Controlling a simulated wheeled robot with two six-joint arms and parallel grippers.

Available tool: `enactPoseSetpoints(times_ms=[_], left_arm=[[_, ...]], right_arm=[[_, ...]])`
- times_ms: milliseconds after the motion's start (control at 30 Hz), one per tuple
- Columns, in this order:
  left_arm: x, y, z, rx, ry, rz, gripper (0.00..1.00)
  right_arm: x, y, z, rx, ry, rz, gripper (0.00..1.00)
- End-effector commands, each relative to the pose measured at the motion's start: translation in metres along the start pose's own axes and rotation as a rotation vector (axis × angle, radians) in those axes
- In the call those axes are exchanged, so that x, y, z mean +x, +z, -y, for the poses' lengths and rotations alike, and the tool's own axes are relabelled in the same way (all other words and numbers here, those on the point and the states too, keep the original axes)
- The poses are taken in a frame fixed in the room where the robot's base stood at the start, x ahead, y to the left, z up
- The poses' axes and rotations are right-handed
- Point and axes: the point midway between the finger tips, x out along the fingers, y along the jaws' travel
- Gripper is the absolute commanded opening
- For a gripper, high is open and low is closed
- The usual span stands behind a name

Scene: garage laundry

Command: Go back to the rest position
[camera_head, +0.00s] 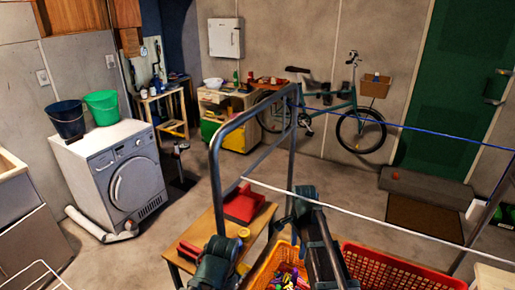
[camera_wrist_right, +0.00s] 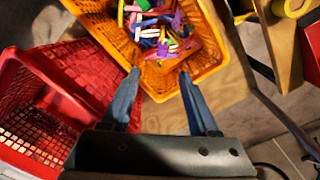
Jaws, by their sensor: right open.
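My right gripper (camera_head: 298,240) hangs above the orange basket near the bottom of the head view. In the right wrist view its two fingers (camera_wrist_right: 160,76) are spread with nothing between them. The orange basket (camera_wrist_right: 218,72) holds several coloured clothes pegs (camera_wrist_right: 160,32); the fingertips appear over its near rim. The basket also shows at the bottom of the head view (camera_head: 259,277), partly hidden by my arm. A dark joint of my left arm shows at the bottom, left of centre. I see no left fingers.
A red basket (camera_head: 405,268) stands right of the orange one. A wooden bench (camera_head: 204,228) with a red tray (camera_head: 243,206) is at left. A grey metal frame (camera_head: 216,165) and lines cross the space. A washing machine (camera_head: 112,172) stands far left; the middle floor is clear.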

Motion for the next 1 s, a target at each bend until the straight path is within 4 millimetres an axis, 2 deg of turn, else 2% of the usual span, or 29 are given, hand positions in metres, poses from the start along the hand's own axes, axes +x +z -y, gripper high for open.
enactPoseSetpoints(times_ms=[167,300,500,700,1000], left_arm=[[0.001,0.0,0.0,0.0,0.0,0.0,0.5],[0.002,0.0,0.0,0.0,0.0,0.0,0.5],[0.003,0.0,0.0,0.0,0.0,0.0,0.5],[0.004,0.0,0.0,0.0,0.0,0.0,0.5],[0.004,0.0,0.0,0.0,0.0,0.0,0.5]], right_arm=[[0.002,0.058,-0.035,-0.397,0.018,-0.017,0.61],[0.003,0.108,-0.071,-0.841,0.044,-0.032,0.61],[0.004,0.155,-0.115,-1.361,0.081,-0.044,0.61],[0.004,0.173,-0.136,-1.622,0.105,-0.047,0.61],[0.004,0.176,-0.137,-1.663,0.109,-0.046,0.61]])
